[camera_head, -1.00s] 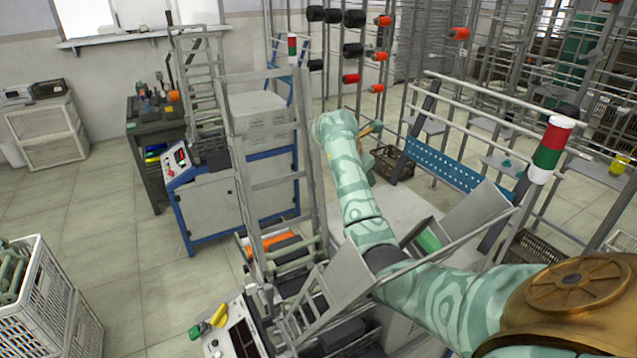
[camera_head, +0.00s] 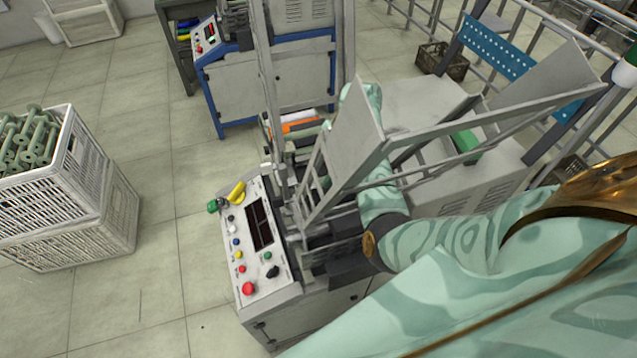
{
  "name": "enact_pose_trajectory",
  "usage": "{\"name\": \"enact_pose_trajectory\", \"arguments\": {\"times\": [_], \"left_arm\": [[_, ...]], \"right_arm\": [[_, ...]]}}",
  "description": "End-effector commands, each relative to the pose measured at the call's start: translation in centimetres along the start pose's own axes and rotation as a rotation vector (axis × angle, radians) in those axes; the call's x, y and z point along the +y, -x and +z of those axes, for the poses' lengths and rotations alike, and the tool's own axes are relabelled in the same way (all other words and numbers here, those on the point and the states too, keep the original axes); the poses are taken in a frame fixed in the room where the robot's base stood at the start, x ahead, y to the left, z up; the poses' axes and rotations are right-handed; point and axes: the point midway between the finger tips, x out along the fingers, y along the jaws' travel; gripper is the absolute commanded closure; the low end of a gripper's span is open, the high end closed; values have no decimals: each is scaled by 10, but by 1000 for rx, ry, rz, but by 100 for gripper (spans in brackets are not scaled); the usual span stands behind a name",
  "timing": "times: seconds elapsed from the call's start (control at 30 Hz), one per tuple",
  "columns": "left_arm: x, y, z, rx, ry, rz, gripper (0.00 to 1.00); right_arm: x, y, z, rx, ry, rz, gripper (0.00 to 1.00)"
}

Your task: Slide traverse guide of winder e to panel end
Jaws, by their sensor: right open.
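The near winder has a sloped control panel (camera_head: 248,255) with a dark display and coloured buttons. No letter on it is legible, so I cannot confirm that it is winder e. I cannot clearly pick out its traverse guide among the grey rails and dark parts behind the panel. A tilted grey guard plate (camera_head: 352,140) stands over these parts. My right arm comes in from the lower right and bends up behind the guard frame. My right gripper (camera_head: 327,125) is mostly hidden beside the plate, open, with no object seen in it. My left gripper is out of view.
A yellow piece (camera_head: 237,193) and a green knob (camera_head: 213,206) sit at the panel's far left corner. A white crate (camera_head: 95,215) of green bobbins stands at left. Another blue-framed winder (camera_head: 270,85) is behind. Floor between crate and winder is clear.

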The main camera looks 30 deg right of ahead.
Motion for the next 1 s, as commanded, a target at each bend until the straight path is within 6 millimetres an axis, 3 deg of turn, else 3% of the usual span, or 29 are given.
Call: {"name": "enact_pose_trajectory", "arguments": {"times": [0.03, 0.2, 0.63, 0.8, 1.0], "left_arm": [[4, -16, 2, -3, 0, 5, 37], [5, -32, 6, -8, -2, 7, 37], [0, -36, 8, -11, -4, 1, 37], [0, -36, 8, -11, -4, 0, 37], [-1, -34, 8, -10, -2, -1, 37]], "right_arm": [[0, -17, 3, -1, 1, -2, 53], [0, -35, 2, -2, 1, 0, 53], [0, -39, 0, -2, 1, 2, 53], [0, -39, 0, -2, 1, 2, 100], [1, -40, -5, 2, 1, 2, 100]]}}
